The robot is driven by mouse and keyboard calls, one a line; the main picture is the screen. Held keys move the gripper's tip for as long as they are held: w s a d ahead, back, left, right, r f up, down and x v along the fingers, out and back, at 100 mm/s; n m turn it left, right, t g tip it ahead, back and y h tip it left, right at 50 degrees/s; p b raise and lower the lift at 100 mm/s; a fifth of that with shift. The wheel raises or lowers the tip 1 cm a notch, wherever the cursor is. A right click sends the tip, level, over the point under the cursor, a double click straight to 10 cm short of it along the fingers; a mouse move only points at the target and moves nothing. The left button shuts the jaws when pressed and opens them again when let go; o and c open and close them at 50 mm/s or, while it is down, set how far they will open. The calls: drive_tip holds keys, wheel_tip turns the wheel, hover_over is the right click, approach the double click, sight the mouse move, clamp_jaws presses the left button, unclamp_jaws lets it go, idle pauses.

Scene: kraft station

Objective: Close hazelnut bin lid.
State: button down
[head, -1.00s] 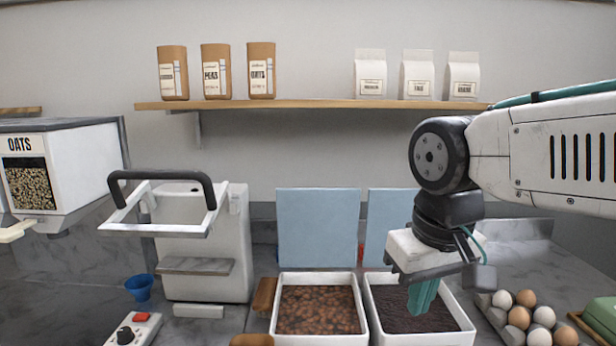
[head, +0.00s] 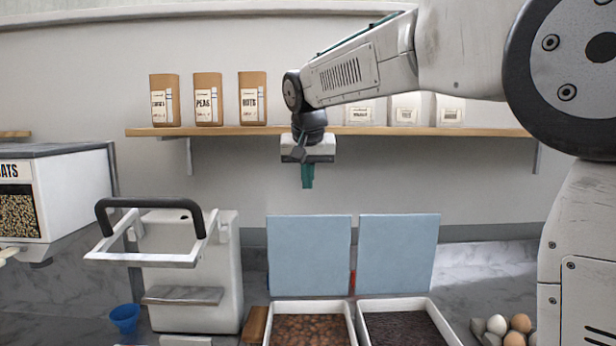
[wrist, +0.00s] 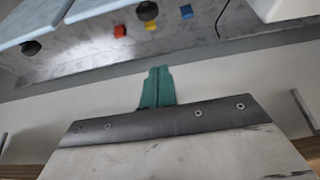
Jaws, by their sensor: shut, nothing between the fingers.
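The hazelnut bin (head: 354,331) is a white tray of round brown nuts at the lower middle of the head view, cut off by the frame. Its light blue lid (head: 309,255) stands upright behind it, so the bin is open. My gripper (head: 307,184) is shut and empty, teal fingers pointing down. In the head view it appears above the lid's top edge, apart from it, with the wall behind. In the wrist view the shut fingers (wrist: 157,75) show at the centre. Two blue panels with dark knobs are at its upper left.
A second bin (head: 437,318) with dark contents and its own raised blue lid (head: 398,254) stands to the right. A white machine with a black handle (head: 150,204) is left. The shelf (head: 230,131) with bags runs behind. Eggs (head: 514,330) lie lower right.

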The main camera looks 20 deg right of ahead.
wheel_tip(320, 180, down, 6)
drive_tip(key=s, duration=0.1)
drive_tip(key=shift+a, duration=0.2)
drive_tip(key=shift+s, duration=0.1)
idle(0.4)
